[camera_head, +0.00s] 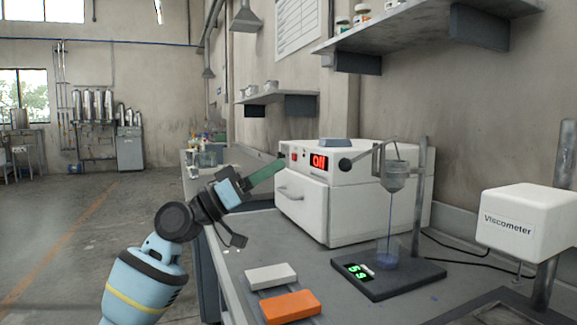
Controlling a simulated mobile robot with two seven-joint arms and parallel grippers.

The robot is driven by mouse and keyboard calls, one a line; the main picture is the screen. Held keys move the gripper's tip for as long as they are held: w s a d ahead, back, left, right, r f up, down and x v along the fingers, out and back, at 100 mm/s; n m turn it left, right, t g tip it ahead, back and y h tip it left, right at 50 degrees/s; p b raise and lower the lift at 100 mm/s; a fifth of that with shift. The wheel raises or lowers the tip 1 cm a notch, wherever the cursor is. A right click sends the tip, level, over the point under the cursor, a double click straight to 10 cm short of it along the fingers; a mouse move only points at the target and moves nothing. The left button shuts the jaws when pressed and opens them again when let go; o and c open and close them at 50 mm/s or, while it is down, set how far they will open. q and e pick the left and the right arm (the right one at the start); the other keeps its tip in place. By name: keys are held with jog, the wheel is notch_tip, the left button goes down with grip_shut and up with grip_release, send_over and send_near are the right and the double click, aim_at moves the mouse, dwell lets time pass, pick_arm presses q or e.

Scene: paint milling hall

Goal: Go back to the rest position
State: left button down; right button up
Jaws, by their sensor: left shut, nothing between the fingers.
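My left gripper (268,172) is at the end of my light-blue arm, which comes in from the lower left. Its greenish fingers are shut and empty. In the picture they point up and right, their tips close to the left front edge of a white box-shaped machine (305,205). I cannot tell whether they touch it. The machine has a handle on its front, a red switch and a red display that reads "Off". My right gripper is not in view.
The grey bench (235,262) holds a grey block (270,276), an orange block (291,307), a scale (400,278) with a beaker under a funnel stand, and a viscometer (525,220). Shelves (425,22) hang above. The floor (70,220) at left is open.

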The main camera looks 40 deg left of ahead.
pick_arm(q)
jog(key=shift+s+a+f, duration=0.15)
jog(key=shift+s+f, duration=0.05)
jog(key=shift+s, duration=0.15)
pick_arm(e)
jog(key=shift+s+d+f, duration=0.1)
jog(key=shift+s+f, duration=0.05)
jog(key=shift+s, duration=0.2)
